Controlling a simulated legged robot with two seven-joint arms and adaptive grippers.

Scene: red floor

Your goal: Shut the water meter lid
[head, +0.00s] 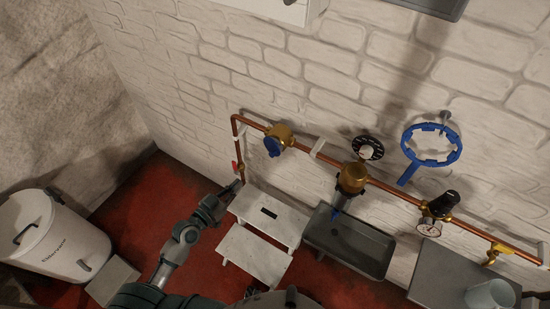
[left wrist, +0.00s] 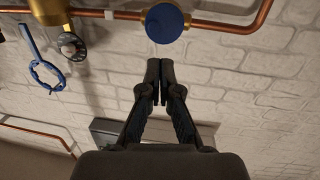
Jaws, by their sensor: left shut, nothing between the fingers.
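The water meter (head: 283,131) is a brass body on the copper pipe along the white brick wall, left of centre in the head view. Its round blue lid (head: 272,147) shows at the meter's lower left. In the left wrist view the blue lid (left wrist: 165,23) is a full disc at the top centre, with the pipe on both sides. I cannot tell how far open the lid is. My left gripper (head: 236,187) is below and left of the meter, apart from it. In the left wrist view its fingertips (left wrist: 159,66) are together and empty, below the lid in the picture. My right gripper is out of view.
A white step stool (head: 262,217) stands beside my left gripper, with a grey basin (head: 348,243) to its right. A red-handled valve (head: 236,168) is near the gripper. A blue ring wrench (head: 431,145) hangs on the wall. A white container (head: 55,240) stands at left.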

